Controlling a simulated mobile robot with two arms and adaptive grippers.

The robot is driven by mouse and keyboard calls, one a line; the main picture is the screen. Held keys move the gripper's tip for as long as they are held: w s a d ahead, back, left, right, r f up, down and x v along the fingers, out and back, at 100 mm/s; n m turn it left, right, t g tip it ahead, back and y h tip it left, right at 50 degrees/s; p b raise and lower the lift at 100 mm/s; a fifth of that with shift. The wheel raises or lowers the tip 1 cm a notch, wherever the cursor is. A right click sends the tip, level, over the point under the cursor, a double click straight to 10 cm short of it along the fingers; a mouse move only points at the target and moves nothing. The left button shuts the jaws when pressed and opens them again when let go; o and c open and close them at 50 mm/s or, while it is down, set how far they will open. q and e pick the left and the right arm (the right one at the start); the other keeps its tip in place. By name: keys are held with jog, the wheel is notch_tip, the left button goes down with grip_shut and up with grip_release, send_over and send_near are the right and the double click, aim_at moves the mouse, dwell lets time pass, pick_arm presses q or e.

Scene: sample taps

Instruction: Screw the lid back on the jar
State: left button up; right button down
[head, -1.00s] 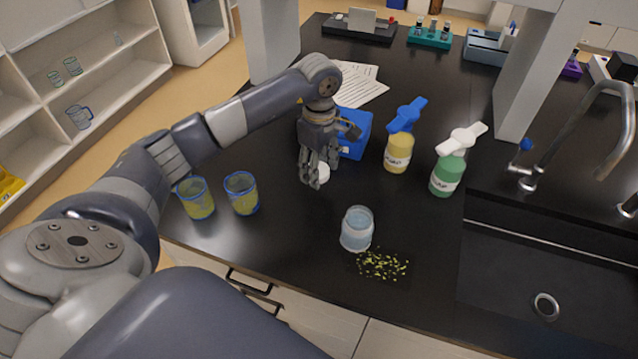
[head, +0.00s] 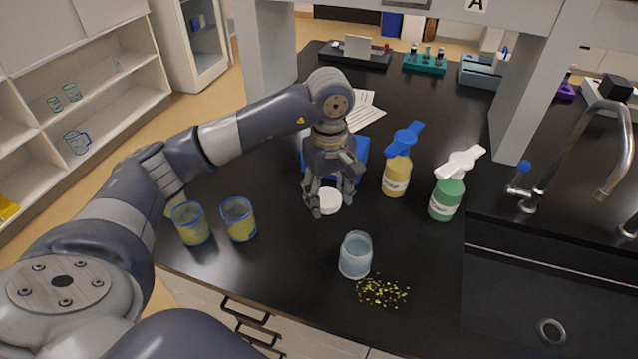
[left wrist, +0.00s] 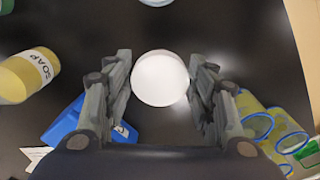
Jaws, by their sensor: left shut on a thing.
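The white round lid (head: 328,201) is held between the fingers of my left gripper (head: 327,204), above the black counter. In the left wrist view the lid (left wrist: 160,78) sits between both fingers of the gripper (left wrist: 160,90). The open jar (head: 356,255), clear with a bluish tint, stands upright on the counter, in front of and slightly right of the gripper. Only a sliver of a clear rim shows at the top of the left wrist view, likely the jar (left wrist: 156,2). My right gripper is not in view.
Two blue-rimmed beakers with yellowish contents (head: 190,224) (head: 238,219) stand left of the jar. A yellow soap bottle (head: 397,176) and a green bottle (head: 446,200) stand to the right. A blue box (head: 361,150) is behind the gripper. Yellow-green crumbs (head: 383,292) lie beside the jar.

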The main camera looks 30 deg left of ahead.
pick_arm(q)
jog(key=s+d+m, duration=0.7)
jog(key=s+m, duration=0.5)
jog(key=shift+d+r+b, duration=0.3)
jog(key=shift+d, duration=0.05)
